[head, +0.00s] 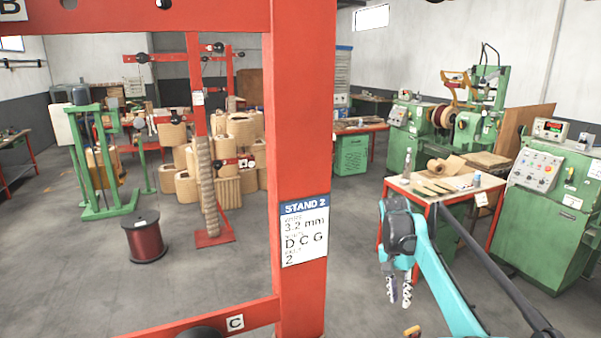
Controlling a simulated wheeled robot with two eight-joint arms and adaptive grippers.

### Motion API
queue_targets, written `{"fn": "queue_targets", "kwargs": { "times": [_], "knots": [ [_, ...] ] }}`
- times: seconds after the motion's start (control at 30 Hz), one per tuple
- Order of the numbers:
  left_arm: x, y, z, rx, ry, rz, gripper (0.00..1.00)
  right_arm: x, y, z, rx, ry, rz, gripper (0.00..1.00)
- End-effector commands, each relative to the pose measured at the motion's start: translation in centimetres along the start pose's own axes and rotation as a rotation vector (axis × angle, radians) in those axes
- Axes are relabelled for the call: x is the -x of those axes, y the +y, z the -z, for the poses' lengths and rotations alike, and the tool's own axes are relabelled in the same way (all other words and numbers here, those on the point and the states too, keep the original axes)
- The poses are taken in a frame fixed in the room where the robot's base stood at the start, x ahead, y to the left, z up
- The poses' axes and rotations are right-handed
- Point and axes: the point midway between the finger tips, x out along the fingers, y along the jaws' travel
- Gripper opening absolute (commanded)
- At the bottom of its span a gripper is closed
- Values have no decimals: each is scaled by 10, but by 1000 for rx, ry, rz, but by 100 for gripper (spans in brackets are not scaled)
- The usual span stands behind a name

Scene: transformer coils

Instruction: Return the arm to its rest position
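My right arm (438,282), teal and dark grey, comes in from the lower right. Its wrist bends over at the top and the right gripper (399,296) hangs with fingers pointing down. The two fingers stand a little apart with nothing visible between them. The gripper is over open grey floor, to the right of the red stand post (302,160) and apart from it in the picture. My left arm and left gripper are not in view.
The post carries a "STAND 2" label (304,231); a red crossbar (245,318) runs low left. A red-legged worktable (446,186) and green machine cabinet (548,225) stand behind my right arm. A wire spool (146,238) sits on the left floor.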

Motion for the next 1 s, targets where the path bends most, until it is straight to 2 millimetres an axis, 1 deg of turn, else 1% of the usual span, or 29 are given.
{"fn": "queue_targets", "kwargs": {
  "times": [0.03,0.17,0.2,0.37,0.47,0.5,0.57,0.7,0.83,0.9,1.0],
  "knots": [
    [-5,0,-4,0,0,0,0,3,7,-14,40,23,29,20],
    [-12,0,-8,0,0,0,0,10,23,-48,152,92,110,20],
    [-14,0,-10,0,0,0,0,11,28,-60,186,115,133,20],
    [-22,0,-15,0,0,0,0,3,51,-108,318,213,222,20],
    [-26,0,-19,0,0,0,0,-9,65,-138,398,280,272,20],
    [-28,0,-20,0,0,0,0,-16,71,-150,429,308,291,20],
    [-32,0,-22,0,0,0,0,-28,80,-169,474,350,317,20],
    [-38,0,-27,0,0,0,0,-62,96,-210,576,454,375,20],
    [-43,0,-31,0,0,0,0,-94,107,-239,650,540,413,20],
    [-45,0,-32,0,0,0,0,-108,111,-250,679,577,427,20],
    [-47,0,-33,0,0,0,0,-122,114,-259,707,614,438,20]
  ]
}}
